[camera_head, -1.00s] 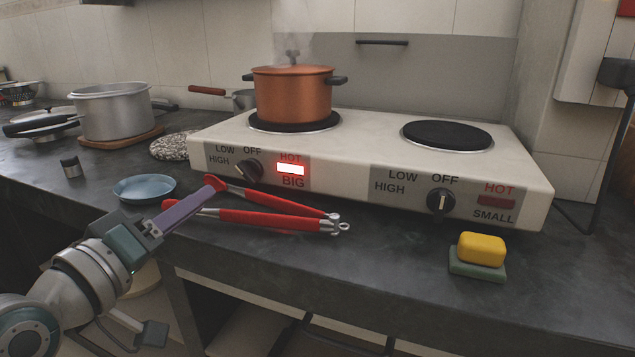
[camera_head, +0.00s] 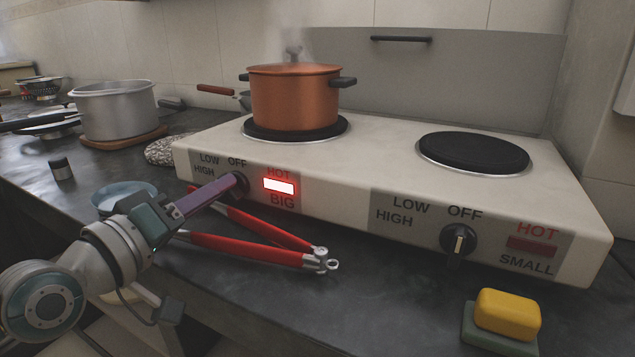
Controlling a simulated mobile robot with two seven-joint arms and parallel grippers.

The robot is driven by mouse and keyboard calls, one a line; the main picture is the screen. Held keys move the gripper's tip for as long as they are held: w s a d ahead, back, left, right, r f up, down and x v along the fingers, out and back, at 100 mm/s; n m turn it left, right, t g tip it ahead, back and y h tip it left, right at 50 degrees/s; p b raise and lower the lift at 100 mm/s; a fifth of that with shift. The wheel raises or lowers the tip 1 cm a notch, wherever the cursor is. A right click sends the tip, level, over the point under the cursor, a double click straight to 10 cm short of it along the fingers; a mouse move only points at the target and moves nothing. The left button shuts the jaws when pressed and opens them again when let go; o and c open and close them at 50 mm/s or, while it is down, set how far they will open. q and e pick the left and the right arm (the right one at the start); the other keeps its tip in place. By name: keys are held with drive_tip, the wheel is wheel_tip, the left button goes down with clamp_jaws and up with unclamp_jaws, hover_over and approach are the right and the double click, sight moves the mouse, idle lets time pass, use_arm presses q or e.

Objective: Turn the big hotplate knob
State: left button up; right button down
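The hotplate (camera_head: 330,200) is a long cream unit on the dark counter. Its big knob (camera_head: 241,184) is a black dial on the left of the front panel, mostly hidden behind my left gripper's fingers. The lit red HOT light (camera_head: 279,186) glows beside it. My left gripper (camera_head: 236,184) comes in from the lower left, its purple fingers reaching to the big knob. The fingers overlap in this view, so whether they grip the knob does not show. The small knob (camera_head: 458,239) is uncovered on the right. My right gripper is not in view.
A steaming copper pot (camera_head: 295,98) stands on the big plate. Red-handled tongs (camera_head: 255,240) lie in front of the hotplate, just below my gripper. A blue dish (camera_head: 124,193) is beside my wrist. A yellow sponge (camera_head: 507,313) sits on a green block at right.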

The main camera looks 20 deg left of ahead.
use_arm(q)
clamp_jaws()
drive_tip(key=shift+m, duration=0.4)
drive_tip(key=m+p, duration=0.1)
drive_tip(key=m, duration=0.1)
drive_tip(key=shift+d+r+m+p, duration=0.1)
drive_tip(key=shift+r+m+p, duration=0.05)
drive_tip(key=shift+m+p, duration=0.2)
drive_tip(key=m+p, duration=0.1)
drive_tip(key=m, duration=0.4)
drive_tip(key=shift+d+p, duration=0.15)
drive_tip(key=shift+p, duration=0.15)
drive_tip(key=shift+m, duration=0.25)
drive_tip(key=shift+o, duration=1.2)
unclamp_jaws()
